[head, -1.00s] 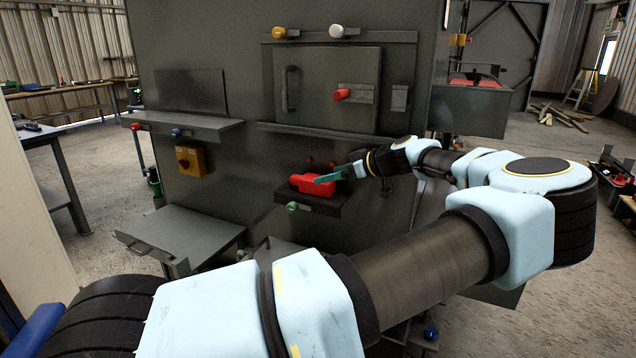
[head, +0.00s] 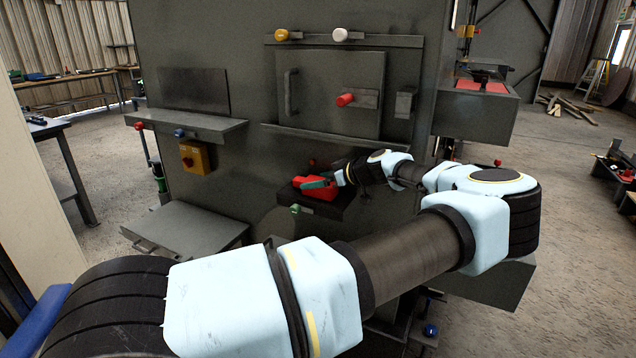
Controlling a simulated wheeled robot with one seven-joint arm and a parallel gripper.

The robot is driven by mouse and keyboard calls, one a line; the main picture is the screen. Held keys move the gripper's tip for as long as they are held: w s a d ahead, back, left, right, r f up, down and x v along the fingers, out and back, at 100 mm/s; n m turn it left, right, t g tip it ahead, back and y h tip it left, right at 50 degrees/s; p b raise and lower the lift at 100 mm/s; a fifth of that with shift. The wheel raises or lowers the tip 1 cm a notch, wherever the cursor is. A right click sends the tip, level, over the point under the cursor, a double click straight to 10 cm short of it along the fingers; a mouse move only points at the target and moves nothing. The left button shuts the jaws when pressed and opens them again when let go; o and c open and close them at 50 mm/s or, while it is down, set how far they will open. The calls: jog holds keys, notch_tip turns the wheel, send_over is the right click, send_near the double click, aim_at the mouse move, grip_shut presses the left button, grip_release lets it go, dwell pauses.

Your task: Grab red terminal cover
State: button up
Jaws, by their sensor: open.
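The red terminal cover (head: 302,183) sits on a small dark shelf (head: 335,208) low on the front of the grey enclosure. My gripper (head: 318,184) is at the cover, reaching in from the right, with its green fingers over and beside the red body. The jaws are open. Part of the cover is hidden behind the fingers, and I cannot tell whether they touch it.
A green knob (head: 295,208) is at the shelf's front edge. Above is a closed door (head: 325,90) with a red knob (head: 345,100). A grey tray (head: 185,235) stands lower left.

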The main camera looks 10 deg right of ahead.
jog(key=c, duration=1.4)
